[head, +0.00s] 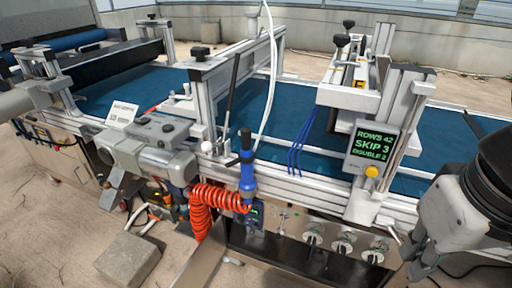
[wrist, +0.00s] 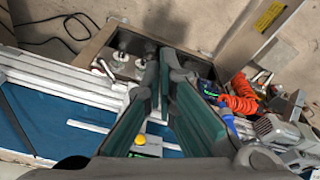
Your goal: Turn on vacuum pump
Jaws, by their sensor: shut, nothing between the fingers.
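A metal control panel (head: 292,226) on the machine's front side carries several round knobs, such as one at its middle (head: 342,247), and small switches (head: 283,215) at its left. No label naming the vacuum pump is readable. A grey motor-like unit (head: 150,150) stands at the left; I cannot tell if it is the pump. In the wrist view my gripper (wrist: 163,75) is shut and empty, its dark green-padded fingers pointing toward the panel's knobs (wrist: 122,58). Contact with a knob cannot be told. In the head view my arm is at the right edge and its fingertips are not clear.
A blue-handled tool (head: 246,172) with a red coiled hose (head: 203,208) hangs left of the panel. A display (head: 371,146) reads "ROWS 42 SKIP 3 DOUBLE 2". A blue belt (head: 290,130) runs behind the front rail. A concrete block (head: 128,260) lies on the floor.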

